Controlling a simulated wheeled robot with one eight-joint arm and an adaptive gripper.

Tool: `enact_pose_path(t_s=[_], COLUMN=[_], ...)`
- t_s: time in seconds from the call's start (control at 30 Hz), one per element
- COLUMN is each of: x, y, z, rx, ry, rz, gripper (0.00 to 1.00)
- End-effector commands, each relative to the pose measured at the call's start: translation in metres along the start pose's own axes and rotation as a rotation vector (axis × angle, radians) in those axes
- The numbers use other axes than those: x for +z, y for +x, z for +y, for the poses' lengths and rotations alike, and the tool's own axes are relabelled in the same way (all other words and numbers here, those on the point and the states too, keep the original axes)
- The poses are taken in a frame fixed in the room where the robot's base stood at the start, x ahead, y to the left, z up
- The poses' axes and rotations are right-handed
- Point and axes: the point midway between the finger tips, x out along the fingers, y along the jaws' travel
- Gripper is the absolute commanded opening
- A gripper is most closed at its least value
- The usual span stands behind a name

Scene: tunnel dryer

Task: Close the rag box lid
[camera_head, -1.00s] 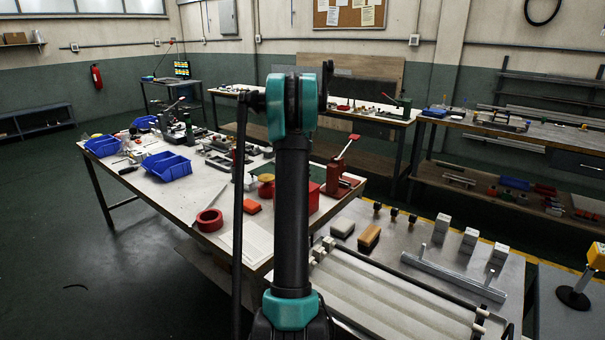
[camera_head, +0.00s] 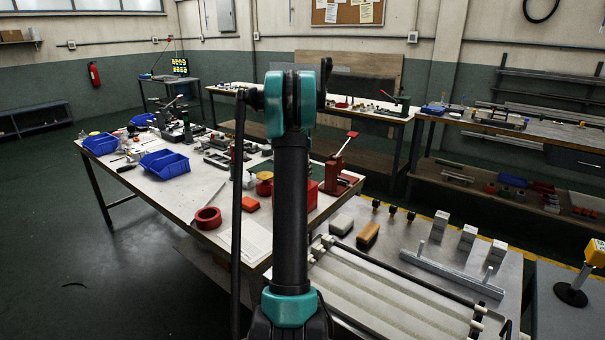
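A red box (camera_head: 311,193) stands on the near workbench, mostly hidden behind my own arm. It is likely the rag box, but I cannot tell whether its lid is open or shut. My arm rises upright in the middle of the view, with teal joints and a black link. My gripper is not in view, so its place relative to the box does not show.
The workbench (camera_head: 186,207) holds a red tape roll (camera_head: 208,218), an orange block (camera_head: 250,204), blue bins (camera_head: 166,163) and a red hand press (camera_head: 337,178).

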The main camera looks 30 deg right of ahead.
Motion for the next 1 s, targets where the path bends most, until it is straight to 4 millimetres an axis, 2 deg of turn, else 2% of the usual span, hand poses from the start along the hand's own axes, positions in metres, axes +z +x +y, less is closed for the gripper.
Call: enact_pose_path(t_s=[0.17, 0.4, 0.6, 0.8, 1.0], x=[0.0, 0.0, 0.001, 0.001, 0.001], y=[-0.022, -0.071, -0.103, -0.117, -0.118], z=[0.0, 0.0, 0.0, 0.0, 0.0], rx=[0.0, 0.0, 0.0, 0.0, 0.0], ry=[0.0, 0.0, 0.001, 0.001, 0.001], rz=[0.0, 0.0, -0.001, -0.001, -0.001], gripper=[0.39, 0.39, 0.39, 0.39, 0.39])
